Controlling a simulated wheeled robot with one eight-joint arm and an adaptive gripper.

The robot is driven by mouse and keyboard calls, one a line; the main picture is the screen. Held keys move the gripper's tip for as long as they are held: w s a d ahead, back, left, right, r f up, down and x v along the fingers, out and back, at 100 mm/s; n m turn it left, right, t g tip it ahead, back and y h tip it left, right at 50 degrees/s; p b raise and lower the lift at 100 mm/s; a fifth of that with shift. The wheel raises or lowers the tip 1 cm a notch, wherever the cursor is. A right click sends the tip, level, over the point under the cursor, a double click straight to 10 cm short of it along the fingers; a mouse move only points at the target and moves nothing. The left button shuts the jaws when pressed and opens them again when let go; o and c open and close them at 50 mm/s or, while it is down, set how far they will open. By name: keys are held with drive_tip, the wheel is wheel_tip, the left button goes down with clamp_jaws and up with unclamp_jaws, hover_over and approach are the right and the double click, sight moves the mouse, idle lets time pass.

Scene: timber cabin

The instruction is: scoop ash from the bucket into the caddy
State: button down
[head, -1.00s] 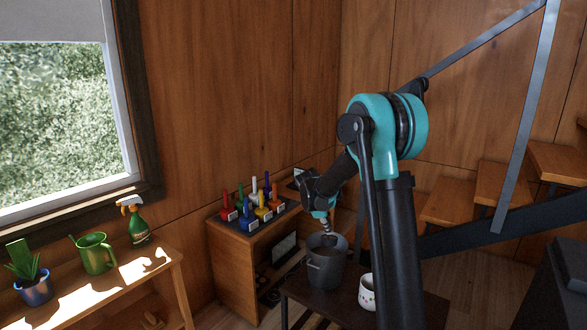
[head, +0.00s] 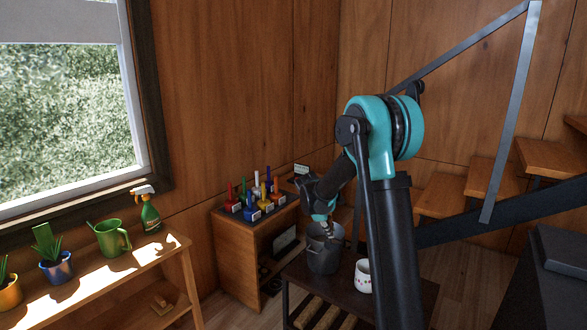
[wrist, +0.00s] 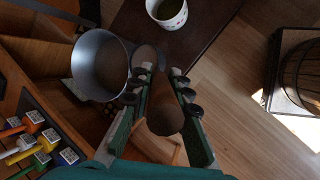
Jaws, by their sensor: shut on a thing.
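The grey metal bucket (head: 322,258) stands on a small dark table. In the wrist view the bucket (wrist: 99,62) is seen from above, with a dull grey-brown inside. My gripper (head: 325,215) is just above the bucket's rim. In the wrist view my gripper's fingers (wrist: 163,98) are shut on the round brown handle of the scoop (wrist: 166,112). The scoop's far end, a grey-brown disc, is close to the bucket's right rim; whether it touches I cannot tell. I cannot make out a caddy for certain.
A low cabinet (head: 236,262) with several coloured handled things is behind left. A sunlit bench (head: 85,288) holds plants, a green watering can (head: 112,238) and a spray bottle (head: 149,214). Stairs rise at the right.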

drive_tip(key=shift+s+d+f+m, duration=0.15)
drive_tip(key=shift+d+f+m, duration=0.25)
drive_tip(key=shift+f+m, duration=0.25)
drive_tip(key=s+d+f+m+g, duration=0.2)
drive_tip(key=s+f+m+g, duration=0.1)
drive_tip(key=s+f+m, duration=0.3)
drive_tip(key=s+d+f+m+g, duration=0.3)
drive_tip(key=s+f+m, duration=0.15)
drive_tip(key=m, duration=0.25)
wheel_tip(320, 180, up, 16)
drive_tip(key=shift+w+a+r, duration=0.15)
drive_tip(key=shift+w+a, duration=0.05)
drive_tip(key=shift+w, duration=0.15)
idle(1.8)
idle(0.6)
